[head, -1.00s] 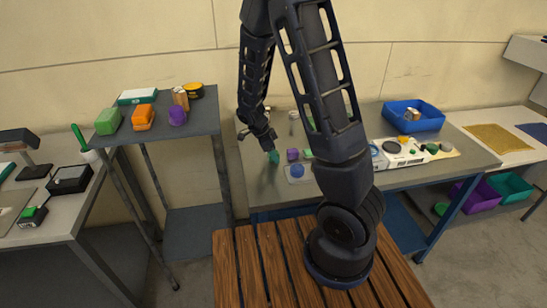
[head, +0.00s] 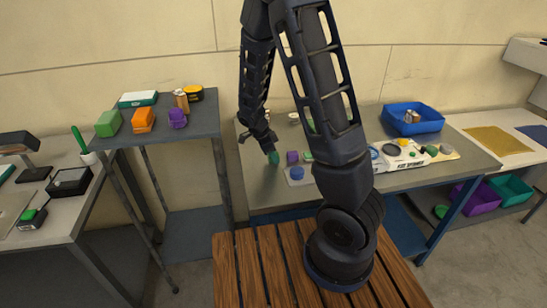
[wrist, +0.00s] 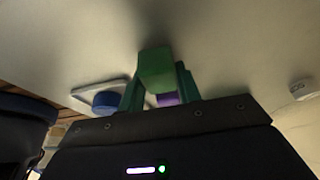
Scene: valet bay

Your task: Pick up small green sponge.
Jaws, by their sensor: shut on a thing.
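My gripper (head: 273,155) is at the left part of the grey workbench, pointing down at its top. In the wrist view my gripper (wrist: 158,88) is shut on a small green sponge (wrist: 156,66), a green block between its two green fingers. In the head view the sponge is too small and too close in colour to tell from the fingertips. I cannot tell whether the sponge touches the bench top.
A purple block (head: 292,157) and a blue round piece (head: 297,172) on a white plate lie just right of my gripper. A blue bin (head: 413,127) stands farther right. A shelf stand (head: 160,138) with several blocks is at left.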

